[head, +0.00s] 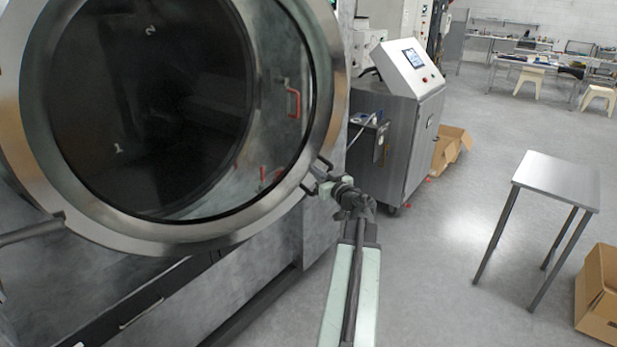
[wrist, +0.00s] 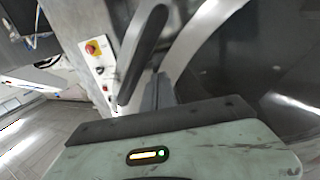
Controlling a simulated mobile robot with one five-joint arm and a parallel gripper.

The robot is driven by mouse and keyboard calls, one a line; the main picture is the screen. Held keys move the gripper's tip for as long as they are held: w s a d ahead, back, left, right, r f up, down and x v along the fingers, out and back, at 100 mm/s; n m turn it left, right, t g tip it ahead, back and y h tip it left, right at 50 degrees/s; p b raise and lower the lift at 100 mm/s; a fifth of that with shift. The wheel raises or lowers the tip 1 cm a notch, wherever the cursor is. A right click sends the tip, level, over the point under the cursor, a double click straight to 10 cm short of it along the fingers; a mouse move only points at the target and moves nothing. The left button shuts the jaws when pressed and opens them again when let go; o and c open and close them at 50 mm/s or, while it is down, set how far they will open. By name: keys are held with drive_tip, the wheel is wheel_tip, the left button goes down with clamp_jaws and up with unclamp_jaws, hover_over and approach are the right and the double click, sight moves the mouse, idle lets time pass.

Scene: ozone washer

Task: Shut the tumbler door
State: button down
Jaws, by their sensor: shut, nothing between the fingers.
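The tumbler door (head: 335,75) is a large round glass pane in a broad metal rim, at the left of the head view. The dark drum opening shows off-centre through the glass, so the door looks ajar; I cannot tell how wide the gap is. A dark bar handle (head: 323,163) sits at the rim's lower right. My gripper (head: 312,184) is shut and empty at the rim beside this handle. In the wrist view the fingers (wrist: 158,90) lie close to the dark handle (wrist: 146,50), with the rim (wrist: 205,35) to the right. Contact cannot be told.
A steel control cabinet (head: 395,130) with a tilted screen stands right of the machine. A small metal table (head: 560,178) and a cardboard box (head: 598,290) are at the right. The floor between the machine and table is clear. The wrist view shows a red stop button (wrist: 92,47).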

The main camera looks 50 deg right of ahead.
drive_tip(key=shift+w+d, duration=0.1)
drive_tip(key=shift+w, duration=0.25)
